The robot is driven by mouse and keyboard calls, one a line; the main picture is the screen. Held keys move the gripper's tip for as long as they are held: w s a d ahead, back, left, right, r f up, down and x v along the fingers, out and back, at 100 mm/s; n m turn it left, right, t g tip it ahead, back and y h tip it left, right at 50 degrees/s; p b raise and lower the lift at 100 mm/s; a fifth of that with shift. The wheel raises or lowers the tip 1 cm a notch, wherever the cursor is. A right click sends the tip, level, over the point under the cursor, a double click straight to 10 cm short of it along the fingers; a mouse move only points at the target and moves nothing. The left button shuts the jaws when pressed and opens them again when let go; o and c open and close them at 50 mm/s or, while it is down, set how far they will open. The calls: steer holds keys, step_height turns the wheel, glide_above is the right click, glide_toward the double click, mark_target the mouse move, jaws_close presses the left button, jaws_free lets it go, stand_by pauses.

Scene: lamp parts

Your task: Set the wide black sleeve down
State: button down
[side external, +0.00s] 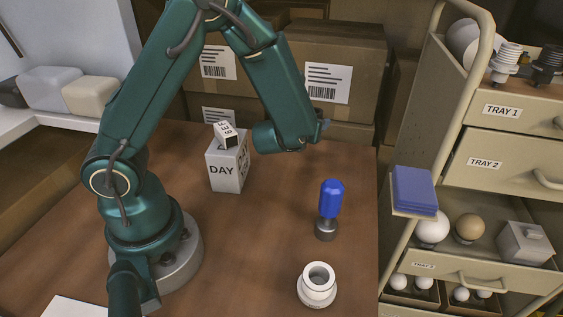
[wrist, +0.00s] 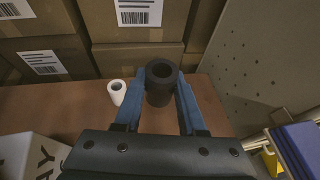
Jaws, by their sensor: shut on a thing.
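The wide black sleeve (wrist: 161,85) is upright in the wrist view, its round opening facing up. My gripper (wrist: 160,90) has its two blue fingers on either side of the sleeve, shut on it. The brown tabletop (wrist: 75,108) shows around and behind it. I cannot tell whether the sleeve's bottom touches the table. In the side view, my gripper is mostly hidden behind my arm's end link, near the back of the table, and the sleeve cannot be made out.
A white sleeve (wrist: 117,92) stands left of the black one. Cardboard boxes (wrist: 135,57) are close behind. The DAY block (side external: 228,168), a blue-topped piece (side external: 330,198) and a white collar (side external: 317,287) stand on the table. A cart (side external: 488,150) is at right.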

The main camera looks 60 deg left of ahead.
steer(key=m+t+h, duration=0.1)
steer(key=m+h, duration=0.1)
glide_above(324, 180)
steer(key=shift+f, duration=4.75)
steer(key=shift+f, duration=0.1)
steer(key=shift+c, duration=2.4)
jaws_free()
steer(key=shift+r, duration=0.2)
steer(key=v, duration=1.2)
steer(key=shift+a+f, duration=0.1)
steer(key=shift+a, duration=0.05)
